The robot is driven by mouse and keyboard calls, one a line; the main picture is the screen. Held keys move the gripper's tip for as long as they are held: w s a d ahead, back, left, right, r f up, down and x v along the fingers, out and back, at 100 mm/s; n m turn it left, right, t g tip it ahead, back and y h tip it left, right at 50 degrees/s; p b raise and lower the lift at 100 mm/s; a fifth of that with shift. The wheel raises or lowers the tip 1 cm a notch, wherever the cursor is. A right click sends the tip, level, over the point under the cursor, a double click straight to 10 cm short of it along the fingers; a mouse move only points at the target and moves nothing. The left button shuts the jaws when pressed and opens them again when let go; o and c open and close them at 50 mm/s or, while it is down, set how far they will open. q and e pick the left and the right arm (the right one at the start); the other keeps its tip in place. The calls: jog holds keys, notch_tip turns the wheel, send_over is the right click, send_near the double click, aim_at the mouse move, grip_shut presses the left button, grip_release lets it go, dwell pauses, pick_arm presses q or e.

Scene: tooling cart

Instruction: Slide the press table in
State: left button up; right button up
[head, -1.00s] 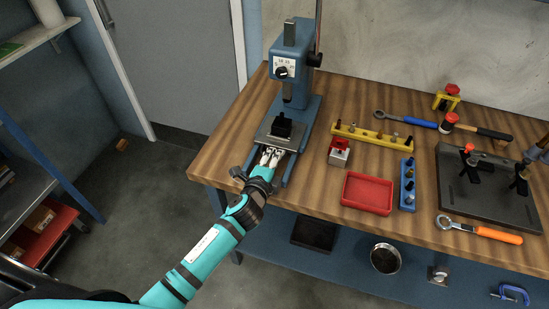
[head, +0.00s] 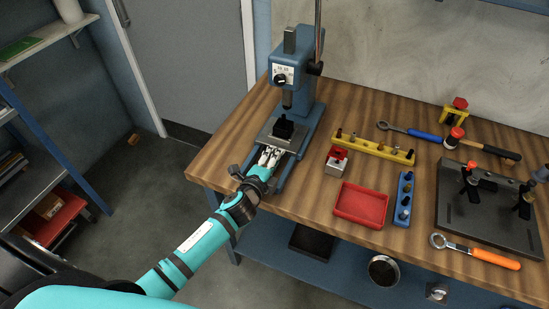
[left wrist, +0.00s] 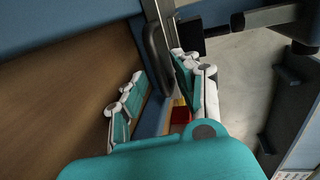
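The blue arbor press (head: 299,100) stands at the left end of the wooden bench. Its press table (head: 268,134) is a grey plate at the front of the press base, bearing a black block (head: 284,128) below and slightly forward of the ram (head: 287,99). My left gripper (head: 270,154) is at the front edge of the press table, low over the base. In the left wrist view its fingers (left wrist: 160,78) stand apart, with a dark handle-like bar (left wrist: 156,55) between them, closer to the right finger. Contact cannot be told. My right gripper is out of view.
Right of the press are a small red-topped block (head: 337,161), a red tray (head: 361,204), a yellow rack (head: 373,147) and a blue rack (head: 403,199). A dark fixture plate (head: 480,225) lies farther right. The floor left of the bench is open.

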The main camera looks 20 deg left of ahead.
pick_arm(q)
jog(key=shift+r, duration=0.1)
jog(key=v, duration=1.2)
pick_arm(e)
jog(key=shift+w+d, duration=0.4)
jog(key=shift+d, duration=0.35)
pick_arm(q)
jog(key=shift+d, duration=0.1)
